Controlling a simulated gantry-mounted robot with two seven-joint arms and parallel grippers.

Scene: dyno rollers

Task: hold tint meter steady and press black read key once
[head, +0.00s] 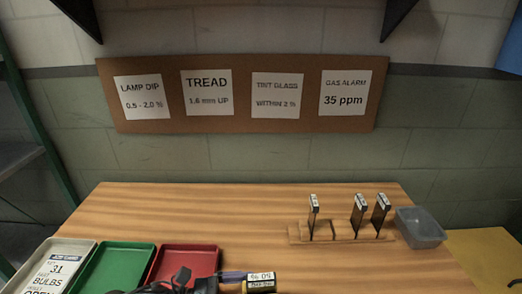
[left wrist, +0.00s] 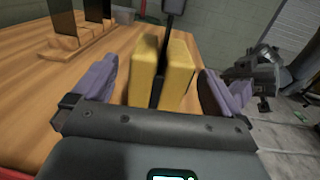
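The tint meter (head: 262,285) shows at the bottom edge of the head view as a yellow and black body with white labels, partly cut off. In the left wrist view, it appears as two upright yellow blocks (left wrist: 179,72) with a narrow dark gap between them. My left gripper (left wrist: 160,90) has its purple fingers spread on either side of the blocks, with a small gap visible at each side. The black read key cannot be made out. A grey jointed mechanism (left wrist: 262,70) at the right of that view looks like my right arm; its fingers are unclear.
A wooden rack (head: 335,235) with several dark upright plates stands on the table, beside a grey bin (head: 420,230). A white labelled tray (head: 55,268), a green tray (head: 110,268) and a red tray (head: 185,262) lie at the left. The table's middle back is clear.

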